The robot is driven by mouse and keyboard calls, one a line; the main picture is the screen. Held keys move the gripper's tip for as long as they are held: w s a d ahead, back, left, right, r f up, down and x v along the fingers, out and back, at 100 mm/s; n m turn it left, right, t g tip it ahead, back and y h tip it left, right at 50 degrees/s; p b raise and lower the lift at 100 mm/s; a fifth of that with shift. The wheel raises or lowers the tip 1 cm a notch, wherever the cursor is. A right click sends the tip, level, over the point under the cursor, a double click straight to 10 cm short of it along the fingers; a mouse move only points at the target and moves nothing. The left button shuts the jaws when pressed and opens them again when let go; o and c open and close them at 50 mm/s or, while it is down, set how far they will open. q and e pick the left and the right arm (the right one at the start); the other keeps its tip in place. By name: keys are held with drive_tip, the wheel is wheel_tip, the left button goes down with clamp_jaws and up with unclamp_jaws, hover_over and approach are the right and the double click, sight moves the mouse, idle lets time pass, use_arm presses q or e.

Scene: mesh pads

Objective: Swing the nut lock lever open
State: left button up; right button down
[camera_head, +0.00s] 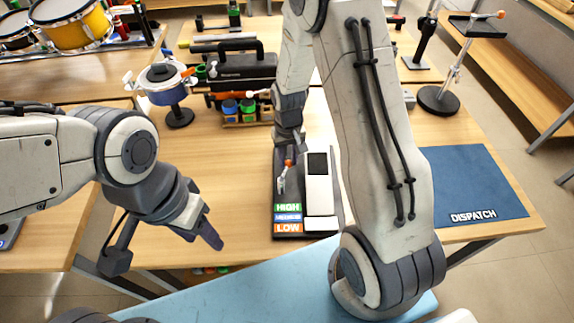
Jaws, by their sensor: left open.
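A dark flat device (262,205) with a white block and HIGH, MEDIUM and LOW labels lies on the wooden table. A small grey lever (282,182) with an orange-red end stands at its left side. I cannot tell for sure whether this is the nut lock lever. My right gripper (290,146) points down at the device's far end, close to the orange-red end; contact and the finger gap are unclear. My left gripper (208,232) is open and empty, over the table's near left part, well left of the device.
A blue DISPATCH mat (475,185) lies to the right. A black case (243,72), small coloured jars (238,110) and a round pot on a stand (165,85) stand behind. A black-based stand (438,98) is at back right. Table left of the device is clear.

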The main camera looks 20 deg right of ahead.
drive_tip(key=shift+w+a, duration=0.25)
drive_tip(key=shift+a, duration=0.3)
drive_tip(key=shift+w+a, duration=0.25)
drive_tip(key=shift+a, duration=0.4)
drive_tip(key=shift+w+a, duration=0.1)
drive_tip(key=shift+a, duration=1.1)
drive_tip(key=shift+s+a+p, duration=0.2)
drive_tip(key=shift+a, duration=0.3)
drive_tip(key=shift+s+a+p, duration=0.15)
drive_tip(key=shift+s+a, duration=0.05)
drive_tip(key=shift+a, duration=0.3)
drive_tip(key=c, duration=0.5)
unclamp_jaws()
